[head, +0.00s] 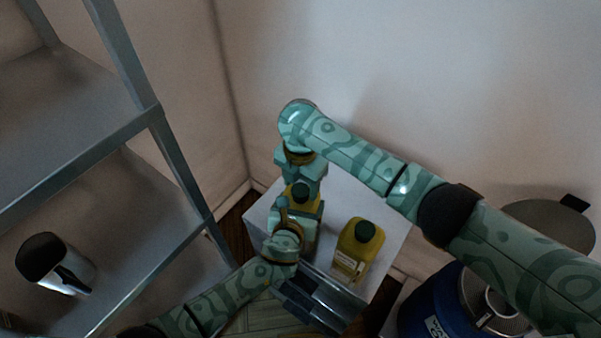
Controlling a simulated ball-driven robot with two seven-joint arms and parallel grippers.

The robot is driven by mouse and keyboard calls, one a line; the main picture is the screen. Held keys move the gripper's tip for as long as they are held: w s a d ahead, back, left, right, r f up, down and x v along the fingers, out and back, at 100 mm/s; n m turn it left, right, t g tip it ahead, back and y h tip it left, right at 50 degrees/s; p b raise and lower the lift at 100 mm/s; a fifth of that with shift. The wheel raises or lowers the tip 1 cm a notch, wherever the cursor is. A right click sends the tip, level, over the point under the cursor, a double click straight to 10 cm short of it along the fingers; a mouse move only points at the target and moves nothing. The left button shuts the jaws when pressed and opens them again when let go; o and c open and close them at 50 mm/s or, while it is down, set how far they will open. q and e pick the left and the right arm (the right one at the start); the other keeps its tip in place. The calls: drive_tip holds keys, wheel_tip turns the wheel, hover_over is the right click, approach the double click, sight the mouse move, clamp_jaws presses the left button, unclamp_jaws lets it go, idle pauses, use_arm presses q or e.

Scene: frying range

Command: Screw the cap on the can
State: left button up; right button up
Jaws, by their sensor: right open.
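A yellow can (311,196) with a dark green cap (301,188) at its top stands on the white table, largely hidden by my two hands. I cannot tell whether the cap is seated on its neck. My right gripper (300,181) comes down from above, close to the cap; it is open. My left gripper (298,212) is at the near side of the same can, against or just in front of its body; its fingers are too hidden to tell their state. A second yellow can (360,254) with a dark green cap (366,230) stands upright to the right, clear of both grippers.
The white table (385,213) has bare room right of the second can. A dark grey bin or tray (310,298) is at its near edge. A grey metal shelf (90,165) on the left holds a black and silver container (55,262). A blue drum (437,305) stands at the lower right.

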drive_tip(key=shift+f, duration=0.3)
drive_tip(key=c, duration=1)
drive_tip(key=m, duration=0.9)
drive_tip(key=shift+s, duration=0.1)
drive_tip(key=m, duration=0.5)
drive_tip(key=shift+m, duration=0.3)
drive_tip(key=o, duration=1.1)
